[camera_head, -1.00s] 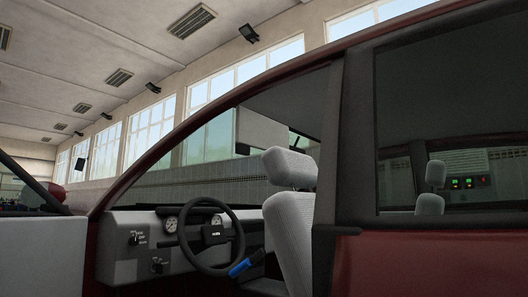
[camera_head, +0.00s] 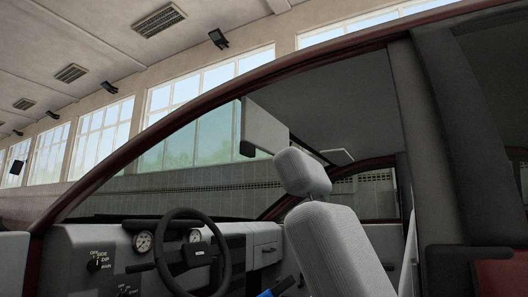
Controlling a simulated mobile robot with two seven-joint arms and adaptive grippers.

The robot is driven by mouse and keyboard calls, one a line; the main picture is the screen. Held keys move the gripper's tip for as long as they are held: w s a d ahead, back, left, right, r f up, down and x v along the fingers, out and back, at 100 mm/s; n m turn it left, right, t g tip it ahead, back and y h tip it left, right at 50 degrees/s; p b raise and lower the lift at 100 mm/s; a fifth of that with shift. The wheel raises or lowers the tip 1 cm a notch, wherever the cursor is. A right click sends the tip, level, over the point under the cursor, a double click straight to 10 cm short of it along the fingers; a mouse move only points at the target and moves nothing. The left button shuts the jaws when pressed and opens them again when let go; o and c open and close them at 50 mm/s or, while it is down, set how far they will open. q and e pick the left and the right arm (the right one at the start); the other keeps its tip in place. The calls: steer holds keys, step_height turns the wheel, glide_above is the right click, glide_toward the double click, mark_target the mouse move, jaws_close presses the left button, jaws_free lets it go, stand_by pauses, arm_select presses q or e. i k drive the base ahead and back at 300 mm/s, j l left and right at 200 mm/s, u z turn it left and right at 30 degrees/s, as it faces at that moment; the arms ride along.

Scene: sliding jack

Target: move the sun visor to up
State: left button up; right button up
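The sun visor (camera_head: 264,126) is a light grey flat panel below the front edge of the car's roof, beyond the driver's seat headrest. It hangs down, tilted, across the upper part of the windshield opening. Its lower right part comes close to the headrest in the picture. A second pale panel (camera_head: 338,156) shows farther back, near the far side of the roof; I cannot tell if it is another visor.
The dark red door frame (camera_head: 130,140) arches around the open driver's side. Inside are the steering wheel (camera_head: 193,252), the dashboard (camera_head: 120,262) and the grey driver's seat (camera_head: 338,245) with its headrest (camera_head: 302,172). A dark pillar (camera_head: 440,140) stands at right.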

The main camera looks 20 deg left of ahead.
mark_target(260, 130)
steer(key=j+z, duration=0.4)
steer(key=j, duration=0.3)
steer(key=j+z, duration=0.4)
steer(key=j, duration=0.3)
steer(key=k, duration=0.05)
